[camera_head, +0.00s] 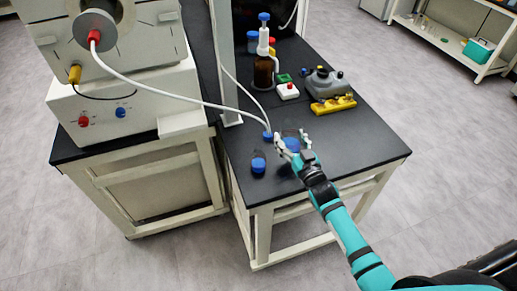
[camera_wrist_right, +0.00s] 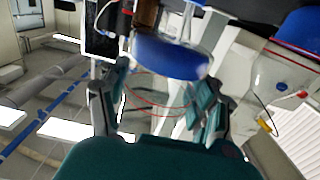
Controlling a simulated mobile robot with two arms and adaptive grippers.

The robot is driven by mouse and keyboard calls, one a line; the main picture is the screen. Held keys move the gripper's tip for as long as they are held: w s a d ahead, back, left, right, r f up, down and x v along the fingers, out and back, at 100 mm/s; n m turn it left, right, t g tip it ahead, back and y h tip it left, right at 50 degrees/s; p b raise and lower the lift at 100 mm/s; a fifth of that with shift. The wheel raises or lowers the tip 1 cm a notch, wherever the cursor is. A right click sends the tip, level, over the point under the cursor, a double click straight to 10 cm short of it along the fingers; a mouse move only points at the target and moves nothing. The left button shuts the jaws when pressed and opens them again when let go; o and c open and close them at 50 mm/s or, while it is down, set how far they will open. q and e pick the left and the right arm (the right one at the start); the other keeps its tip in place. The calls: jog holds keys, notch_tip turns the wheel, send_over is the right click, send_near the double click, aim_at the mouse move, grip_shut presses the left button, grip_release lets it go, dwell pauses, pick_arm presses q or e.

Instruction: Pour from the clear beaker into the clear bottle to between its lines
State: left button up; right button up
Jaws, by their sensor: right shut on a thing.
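My right gripper (camera_head: 291,144) is over the front part of the black table, shut on a clear vessel. In the right wrist view, clear walls with thin red lines (camera_wrist_right: 150,108) show between its fingers, so I take it for the clear beaker. A blue patch (camera_wrist_right: 170,58) shows beyond the fingers; I cannot tell whether it is liquid or a cap. A small vessel with a blue top (camera_head: 258,163) stands left of the gripper; I cannot tell whether it is the clear bottle. Its lines are too small to see. My left gripper is out of view.
A blue-topped piece (camera_head: 268,135) with a white tube is close behind the gripper. A brown bottle (camera_head: 263,72), a red-and-white box (camera_head: 288,91), a grey device (camera_head: 325,83) and a yellow rack (camera_head: 333,104) stand farther back. The table's right front is clear.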

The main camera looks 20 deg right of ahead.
aim_at(285, 139)
jog(key=shift+s+a+f+n+b, duration=0.2)
jog(key=shift+a+n+b, duration=0.15)
jog(key=shift+n+b, duration=0.15)
jog(key=shift+w+a+f+n+b, duration=0.1)
jog(key=shift+a+f+n+b, duration=0.1)
jog(key=shift+n+b, duration=0.25)
jog(key=shift+a+r+n+p, duration=0.15)
jog(key=shift+r+n+p, duration=0.15)
jog(key=shift+n, duration=0.25)
jog(key=shift+a+r+n, duration=0.25)
jog(key=shift+a+n, duration=0.05)
jog(key=shift+n, duration=0.2)
jog(key=shift+a+r+n+p, duration=0.25)
jog(key=shift+r+n+p, duration=0.15)
jog(key=shift+r, duration=0.25)
jog(key=shift+a+r+n+p, duration=0.25)
jog(key=shift+r+n, duration=0.25)
jog(key=shift+r, duration=0.15)
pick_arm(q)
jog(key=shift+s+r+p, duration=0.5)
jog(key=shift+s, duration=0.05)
pick_arm(e)
jog(key=r+n, duration=0.1)
jog(key=a+r+n, duration=0.1)
jog(key=n, duration=0.1)
jog(key=shift+a+r, duration=0.15)
jog(key=shift+r, duration=0.25)
